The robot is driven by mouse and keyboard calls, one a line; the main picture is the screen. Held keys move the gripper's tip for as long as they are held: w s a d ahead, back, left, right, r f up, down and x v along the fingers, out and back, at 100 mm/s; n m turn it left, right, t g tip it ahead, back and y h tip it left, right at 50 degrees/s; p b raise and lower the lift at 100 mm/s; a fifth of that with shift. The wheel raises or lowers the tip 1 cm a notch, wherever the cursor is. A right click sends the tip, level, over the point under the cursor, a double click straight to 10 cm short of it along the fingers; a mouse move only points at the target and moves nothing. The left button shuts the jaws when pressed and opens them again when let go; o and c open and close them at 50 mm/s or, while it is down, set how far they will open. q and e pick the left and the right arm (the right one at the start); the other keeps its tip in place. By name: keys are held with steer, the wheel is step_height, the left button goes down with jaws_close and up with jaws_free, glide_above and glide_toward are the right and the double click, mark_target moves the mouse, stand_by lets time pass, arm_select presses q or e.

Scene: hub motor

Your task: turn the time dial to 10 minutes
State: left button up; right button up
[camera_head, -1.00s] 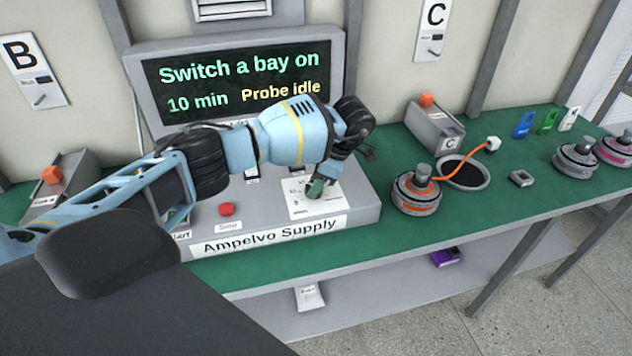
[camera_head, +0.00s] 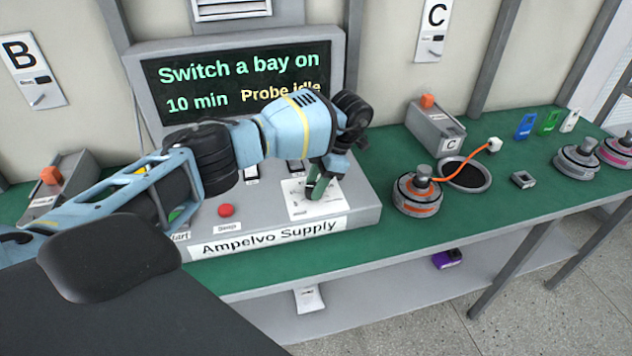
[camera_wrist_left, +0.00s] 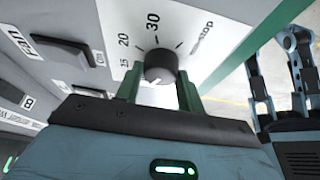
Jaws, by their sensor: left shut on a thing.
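The time dial (camera_wrist_left: 160,66) is a dark round knob on a white scale plate, with 15, 20 and 30 showing beside it in the left wrist view. A pale mark shows on the knob's lower edge in that picture. My left gripper (camera_wrist_left: 158,92) has its green fingers on either side of the knob, shut on it. In the head view, my left gripper (camera_head: 318,186) reaches down to the white dial plate (camera_head: 302,207) and hides most of the dial. The screen (camera_head: 238,82) reads "Switch a bay on", "10 min" and "Probe idle".
A red button (camera_head: 225,210) sits left of the dial on the Ampelvo Supply console (camera_head: 350,232). Rocker switches (camera_wrist_left: 62,53) lie close to the gripper. Right of the console stand a motor with an orange cable (camera_head: 417,195) and bay box C (camera_head: 436,128).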

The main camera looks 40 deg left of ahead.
mark_target(328, 192)
arm_select(q)
steer(key=shift+f, duration=0.1)
steer(key=o, duration=1)
arm_select(e)
steer(key=shift+s+f, duration=0.1)
steer(key=shift+s, duration=0.15)
steer(key=shift+s, duration=0.1)
arm_select(q)
steer(key=b+v, duration=0.1)
steer(key=v, duration=0.7)
arm_select(e)
steer(key=shift+f, duration=0.55)
steer(key=shift+s, duration=0.1)
arm_select(q)
steer(key=shift+f, duration=0.1)
arm_select(e)
steer(key=shift+s+f, duration=0.1)
